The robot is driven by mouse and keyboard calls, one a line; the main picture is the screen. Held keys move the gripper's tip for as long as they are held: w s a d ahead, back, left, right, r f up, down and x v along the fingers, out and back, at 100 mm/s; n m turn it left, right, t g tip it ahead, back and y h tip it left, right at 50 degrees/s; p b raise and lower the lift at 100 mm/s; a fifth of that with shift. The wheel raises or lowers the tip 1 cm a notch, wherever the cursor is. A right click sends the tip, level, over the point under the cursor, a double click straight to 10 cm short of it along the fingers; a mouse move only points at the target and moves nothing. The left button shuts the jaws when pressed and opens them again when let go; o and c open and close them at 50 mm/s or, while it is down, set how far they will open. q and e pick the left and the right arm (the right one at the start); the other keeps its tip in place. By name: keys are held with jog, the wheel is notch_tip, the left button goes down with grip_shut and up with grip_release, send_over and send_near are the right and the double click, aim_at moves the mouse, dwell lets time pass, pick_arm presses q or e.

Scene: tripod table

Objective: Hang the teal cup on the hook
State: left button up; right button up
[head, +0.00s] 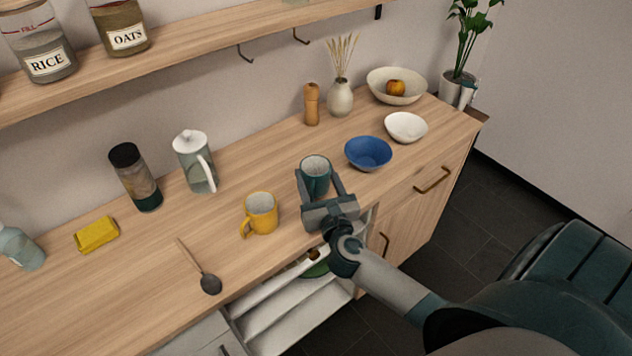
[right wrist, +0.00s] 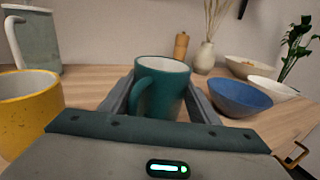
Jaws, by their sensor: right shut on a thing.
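The teal cup (head: 316,176) stands upright at the counter's front part, between the yellow mug and the blue bowl. My right gripper (head: 319,185) is shut on it, one finger on each side. In the right wrist view the teal cup (right wrist: 160,88) sits between the fingers, its handle towards the camera and to the left. Two dark hooks, a left hook (head: 246,53) and a right hook (head: 300,37), hang under the wooden shelf. Both look empty. My left gripper is not in view.
A yellow mug (head: 261,213) stands close to the left of my right gripper. A blue bowl (head: 368,153) is to the right. A pepper mill (head: 312,104) and a vase (head: 340,98) stand behind. The shelf (head: 190,45) overhangs the counter.

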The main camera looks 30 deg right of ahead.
jog(key=shift+f, duration=0.7)
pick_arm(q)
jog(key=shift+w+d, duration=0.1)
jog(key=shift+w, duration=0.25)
pick_arm(e)
jog(key=shift+f, duration=0.35)
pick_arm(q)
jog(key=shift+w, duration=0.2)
pick_arm(e)
jog(key=shift+f, duration=0.15)
jog(key=o, duration=1.2)
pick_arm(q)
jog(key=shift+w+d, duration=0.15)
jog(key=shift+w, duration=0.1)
pick_arm(e)
jog(key=shift+o, duration=0.2)
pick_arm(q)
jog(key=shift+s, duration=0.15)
